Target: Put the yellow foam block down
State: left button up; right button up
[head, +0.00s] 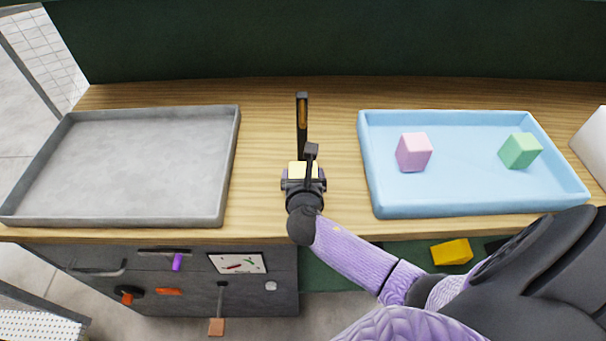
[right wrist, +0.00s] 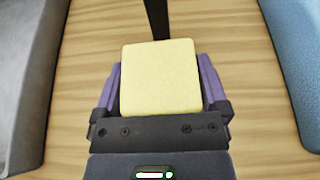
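The yellow foam block (head: 303,170) is between the two trays in the head view. It fills the middle of the right wrist view (right wrist: 161,78). My right gripper (head: 304,178) has a purple finger against each side of it, so it is shut on the block. I cannot tell whether the block touches the counter. A black upright piece with an orange strip (head: 302,120) stands just behind the block. My left gripper is not in view.
A grey, empty tray (head: 230,165) is at left. A blue tray (head: 480,209) at right holds a pink block (head: 413,152) and a green block (head: 520,151). Bare wooden counter (head: 262,130) lies between them. A yellow-orange piece (head: 452,252) lies below the counter edge.

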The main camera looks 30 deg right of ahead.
jog(key=shift+r, duration=0.1)
jog(key=shift+s+a+r, duration=0.15)
jog(key=shift+s+r, duration=0.05)
jog(key=p+v, duration=0.4)
jog(key=v, duration=0.7)
jog(key=shift+s, duration=0.25)
jog(key=shift+a, duration=0.2)
